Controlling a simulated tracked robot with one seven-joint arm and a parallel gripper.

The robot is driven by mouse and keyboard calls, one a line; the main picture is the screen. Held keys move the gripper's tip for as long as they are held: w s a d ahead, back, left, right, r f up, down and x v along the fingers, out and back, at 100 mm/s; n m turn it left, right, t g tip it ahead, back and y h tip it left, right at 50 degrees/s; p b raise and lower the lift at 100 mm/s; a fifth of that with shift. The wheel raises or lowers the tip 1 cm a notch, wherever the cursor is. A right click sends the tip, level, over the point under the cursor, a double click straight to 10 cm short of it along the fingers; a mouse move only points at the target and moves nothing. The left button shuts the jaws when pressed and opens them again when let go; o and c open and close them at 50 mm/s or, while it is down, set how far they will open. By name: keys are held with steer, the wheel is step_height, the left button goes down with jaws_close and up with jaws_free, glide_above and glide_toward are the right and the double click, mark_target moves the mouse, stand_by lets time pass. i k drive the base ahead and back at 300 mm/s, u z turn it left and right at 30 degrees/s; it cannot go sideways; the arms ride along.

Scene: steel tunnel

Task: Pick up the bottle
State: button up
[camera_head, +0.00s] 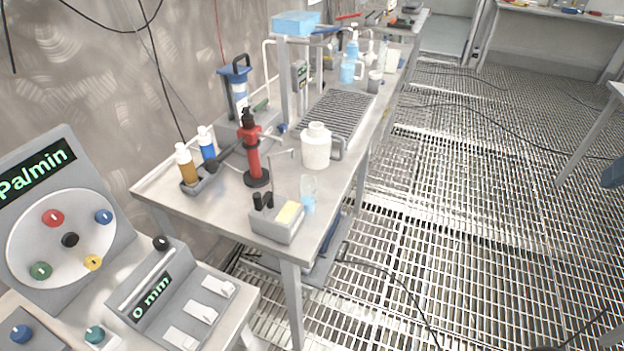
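Several bottle-like things stand on the long steel table; I cannot tell which one is the task's bottle. An amber bottle with a white cap (187,168) and a blue bottle with a white cap (206,145) stand upright in a small grey tray at the table's left. A small clear container with light blue liquid (308,196) stands near the front right edge. A light blue bottle (349,68) stands farther back. My gripper is not in view.
A red pump-like device (252,150), a white jug (316,150) and a grey block with a yellow pad (278,222) crowd the table's near end. A control panel (65,215) is at lower left. Grated floor (460,240) lies open at right, crossed by cables.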

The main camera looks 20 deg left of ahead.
mark_target(307, 191)
steer(key=u, duration=0.2)
steer(key=k, duration=1.6)
steer(key=z, duration=0.1)
steer(key=i, duration=0.9)
steer(key=u, duration=0.1)
